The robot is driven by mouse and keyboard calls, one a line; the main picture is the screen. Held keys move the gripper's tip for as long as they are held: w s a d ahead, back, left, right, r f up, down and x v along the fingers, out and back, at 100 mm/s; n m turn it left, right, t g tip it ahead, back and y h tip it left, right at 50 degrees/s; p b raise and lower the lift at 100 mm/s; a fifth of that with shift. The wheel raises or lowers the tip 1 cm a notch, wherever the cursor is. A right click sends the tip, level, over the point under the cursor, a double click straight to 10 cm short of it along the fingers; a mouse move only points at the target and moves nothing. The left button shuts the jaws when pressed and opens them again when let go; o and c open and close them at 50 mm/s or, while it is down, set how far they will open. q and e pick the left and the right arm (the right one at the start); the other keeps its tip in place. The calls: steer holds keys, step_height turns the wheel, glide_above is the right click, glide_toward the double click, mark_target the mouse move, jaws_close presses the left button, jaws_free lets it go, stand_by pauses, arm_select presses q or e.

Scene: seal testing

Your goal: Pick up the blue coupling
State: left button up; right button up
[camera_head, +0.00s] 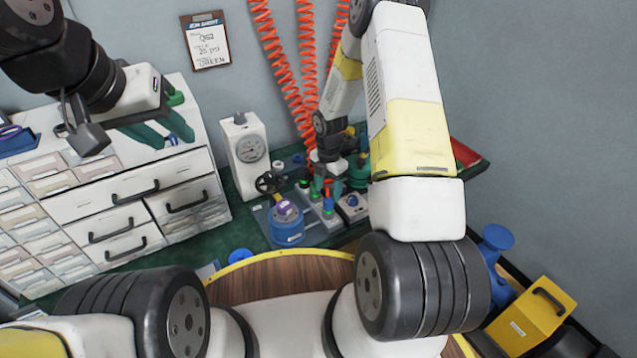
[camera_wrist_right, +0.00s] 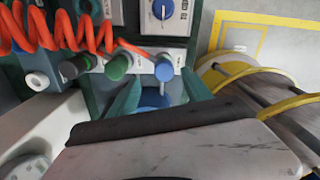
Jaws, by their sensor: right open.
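The blue coupling (camera_wrist_right: 164,70) is a small blue knob-like fitting at the right end of a row of fittings in the right wrist view. My right gripper (camera_wrist_right: 160,88) has its two teal fingers apart, one on each side of the blue coupling's line, and nothing is held. In the head view the right gripper (camera_head: 327,186) points down just above the bench fittings, with a blue fitting (camera_head: 328,203) right beneath it. Contact cannot be made out. My left gripper (camera_head: 172,138) hangs at the upper left in front of the drawer cabinet, fingers apart and empty.
Green (camera_wrist_right: 117,68) and dark (camera_wrist_right: 70,68) fittings sit close beside the blue one. An orange coiled hose (camera_wrist_right: 75,32) runs over them. A blue round vessel (camera_head: 287,225), a dial gauge (camera_head: 252,149) and a drawer cabinet (camera_head: 105,210) stand to the left.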

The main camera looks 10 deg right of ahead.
mark_target(329, 200)
steer(key=f, duration=0.5)
steer(key=shift+s+d+f, duration=0.2)
steer(key=shift+s+f, duration=0.05)
steer(key=shift+s, duration=0.1)
jaws_close()
